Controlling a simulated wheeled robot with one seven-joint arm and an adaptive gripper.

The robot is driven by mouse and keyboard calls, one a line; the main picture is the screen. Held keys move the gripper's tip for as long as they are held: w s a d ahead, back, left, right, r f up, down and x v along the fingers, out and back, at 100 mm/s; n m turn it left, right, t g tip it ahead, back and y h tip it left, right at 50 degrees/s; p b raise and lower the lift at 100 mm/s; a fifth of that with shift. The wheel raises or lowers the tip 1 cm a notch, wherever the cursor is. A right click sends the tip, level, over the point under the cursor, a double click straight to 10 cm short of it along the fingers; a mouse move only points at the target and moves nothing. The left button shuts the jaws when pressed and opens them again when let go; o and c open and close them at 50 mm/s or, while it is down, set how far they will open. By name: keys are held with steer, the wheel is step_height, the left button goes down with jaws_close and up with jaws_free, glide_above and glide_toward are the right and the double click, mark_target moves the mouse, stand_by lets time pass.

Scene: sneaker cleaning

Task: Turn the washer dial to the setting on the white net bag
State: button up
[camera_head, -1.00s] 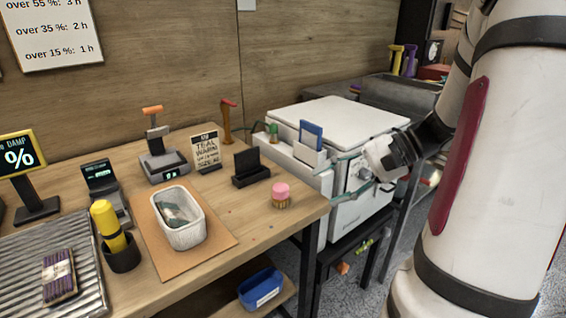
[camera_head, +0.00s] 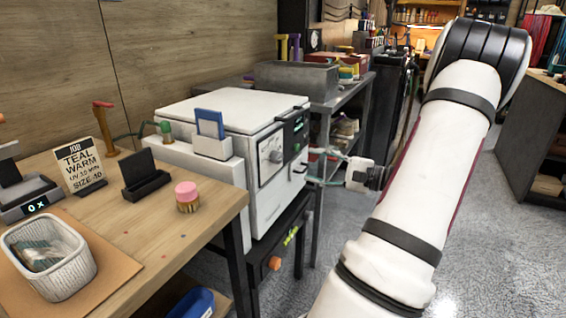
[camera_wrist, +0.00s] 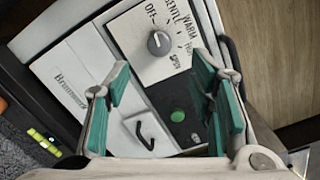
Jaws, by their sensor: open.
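The white washer (camera_head: 235,105) stands past the end of the workbench. Its round grey dial (camera_head: 275,156) is on the front panel and also shows in the wrist view (camera_wrist: 158,42). Around the dial I read OFF, GENTLE, WARM, HOT and SPIN; which one it points to is hard to tell. My gripper (camera_head: 322,168) is open and empty in front of the panel, its teal fingers apart from the dial. In the wrist view the fingertips (camera_wrist: 160,75) lie either side below the dial. I cannot make out a white net bag for certain; a white basket (camera_head: 70,275) holds a grey-green bundle.
A card (camera_head: 80,165) on the bench reads TEAL WARM. A green button (camera_wrist: 180,115) and a hooked handle (camera_wrist: 145,132) sit below the dial. A blue card in a holder (camera_head: 210,124) stands beside the washer. Floor at the right is clear.

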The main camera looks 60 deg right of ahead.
mark_target(281, 159)
steer(key=w, duration=0.3)
steer(key=w+a+b, duration=0.1)
steer(key=w, duration=0.5)
steer(key=shift+w+a+b, duration=0.2)
steer(key=shift+a+b, duration=0.05)
steer(key=shift+b, duration=0.1)
steer(key=c, duration=1.2)
